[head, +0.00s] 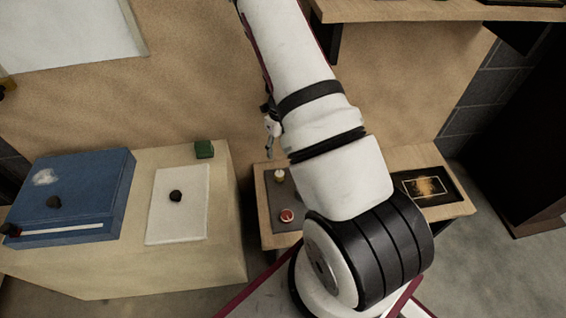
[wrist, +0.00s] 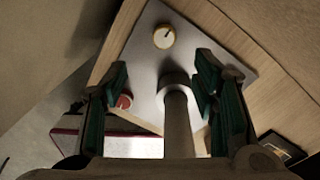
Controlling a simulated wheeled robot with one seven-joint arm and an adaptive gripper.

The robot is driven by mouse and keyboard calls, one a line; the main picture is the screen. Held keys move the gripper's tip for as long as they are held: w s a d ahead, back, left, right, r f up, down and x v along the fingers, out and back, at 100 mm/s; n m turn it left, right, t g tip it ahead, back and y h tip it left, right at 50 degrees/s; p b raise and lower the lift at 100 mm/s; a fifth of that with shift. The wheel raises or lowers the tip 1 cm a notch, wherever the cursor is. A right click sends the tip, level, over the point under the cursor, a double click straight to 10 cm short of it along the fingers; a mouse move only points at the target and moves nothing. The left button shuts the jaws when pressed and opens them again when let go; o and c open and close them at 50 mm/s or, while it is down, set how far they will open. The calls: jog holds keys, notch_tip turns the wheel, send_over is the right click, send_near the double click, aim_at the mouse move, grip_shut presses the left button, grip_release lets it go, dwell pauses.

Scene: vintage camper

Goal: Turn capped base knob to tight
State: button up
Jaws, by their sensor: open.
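A grey plate (wrist: 150,55) bears several round fittings. In the wrist view, a cream knob (wrist: 164,36) with a dark pointer line sits near its far corner. A red knob (wrist: 124,102) is partly behind my left finger. A grey post (wrist: 177,125) with a wider round collar stands between my fingers. I cannot tell for sure which is the capped base knob. My gripper (wrist: 162,80) is open over the plate, its green-padded fingers to either side of the post, with no clear contact. In the head view, my arm hides part of the plate (head: 268,190) and my gripper.
The plate lies on a wooden table (head: 442,158), with a dark framed panel (head: 428,187) at its right. A shelf (head: 420,10) hangs above.

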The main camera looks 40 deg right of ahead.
aim_at(280, 173)
notch_tip(280, 173, down, 14)
jog(key=b, duration=0.5)
jog(key=shift+d+f+b, duration=0.1)
jog(key=shift+f+b, duration=0.1)
jog(key=shift+b, duration=0.2)
jog(key=c, duration=1.2)
